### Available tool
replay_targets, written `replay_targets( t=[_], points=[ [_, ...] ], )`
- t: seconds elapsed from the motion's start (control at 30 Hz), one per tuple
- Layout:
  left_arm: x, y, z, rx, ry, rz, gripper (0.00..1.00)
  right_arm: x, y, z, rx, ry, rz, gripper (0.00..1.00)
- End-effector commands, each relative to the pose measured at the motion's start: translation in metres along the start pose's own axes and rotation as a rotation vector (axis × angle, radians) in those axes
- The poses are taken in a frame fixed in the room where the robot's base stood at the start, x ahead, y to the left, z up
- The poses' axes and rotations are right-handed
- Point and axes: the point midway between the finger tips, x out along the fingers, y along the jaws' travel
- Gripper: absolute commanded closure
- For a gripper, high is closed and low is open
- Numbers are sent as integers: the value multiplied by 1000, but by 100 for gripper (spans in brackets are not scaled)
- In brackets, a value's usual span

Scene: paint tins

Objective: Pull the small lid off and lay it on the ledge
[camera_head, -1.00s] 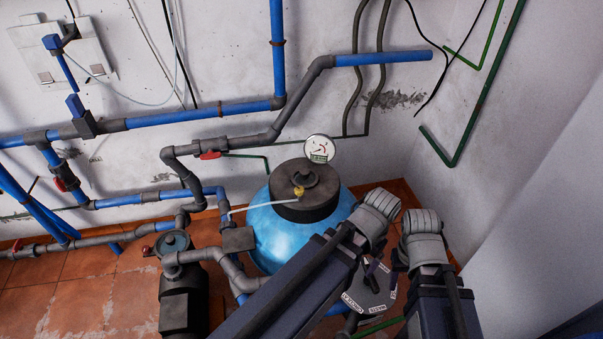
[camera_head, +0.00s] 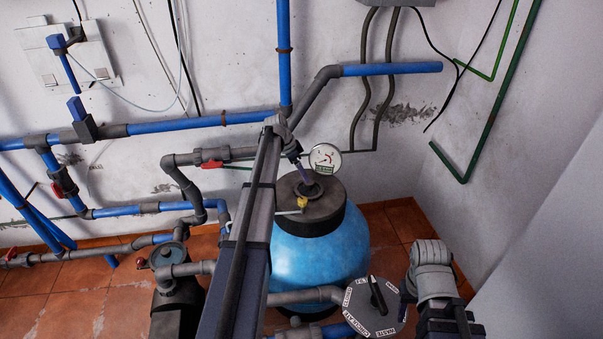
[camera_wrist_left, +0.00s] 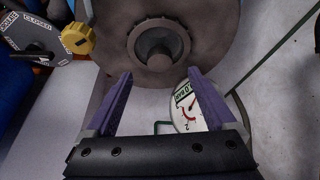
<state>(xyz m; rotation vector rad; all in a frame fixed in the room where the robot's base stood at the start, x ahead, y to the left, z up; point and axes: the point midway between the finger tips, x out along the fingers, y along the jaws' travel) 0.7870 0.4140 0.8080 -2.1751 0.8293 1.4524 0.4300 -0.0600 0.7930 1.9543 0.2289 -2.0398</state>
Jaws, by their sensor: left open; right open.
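The small lid (camera_head: 309,189) is a round dark grey cap with a raised centre knob. It sits on the wide dark top (camera_head: 318,210) of the blue tank (camera_head: 318,250). In the left wrist view the small lid (camera_wrist_left: 158,45) is just beyond the fingertips. My left gripper (camera_head: 303,176) is open over the tank top, its purple fingers pointing at the lid; in the left wrist view its jaws (camera_wrist_left: 158,84) are empty. Whether they touch the lid I cannot tell. My right gripper (camera_head: 405,292) is low at the right, mostly hidden by its wrist. I cannot make out a ledge.
A round pressure gauge (camera_head: 325,158) stands right behind the tank top. A yellow knob (camera_wrist_left: 77,38) is at the top's near edge. A grey labelled valve disc (camera_head: 375,306) is in front of the tank. Blue and grey pipes (camera_head: 180,124) run along the wall.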

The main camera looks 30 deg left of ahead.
Motion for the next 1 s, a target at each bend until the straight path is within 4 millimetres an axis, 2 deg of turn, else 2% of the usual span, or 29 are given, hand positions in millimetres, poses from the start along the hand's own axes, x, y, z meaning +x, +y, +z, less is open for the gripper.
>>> replay_targets(
  t=[0.17, 0.37, 0.8, 1.0],
  points=[
    [1, 0, 0, 1, 1, 0, 11, 1, 0, 0, 0, 0, 0, 50],
    [14, 0, 1, 1, 0, 0, 11, 13, -1, -1, 0, 0, 0, 50],
    [69, 0, 2, 1, -1, 0, 11, 64, -6, -4, 0, 0, 0, 50],
    [79, 0, 0, 1, -1, -1, 11, 73, -7, -4, 0, 0, 0, 50]
  ],
)
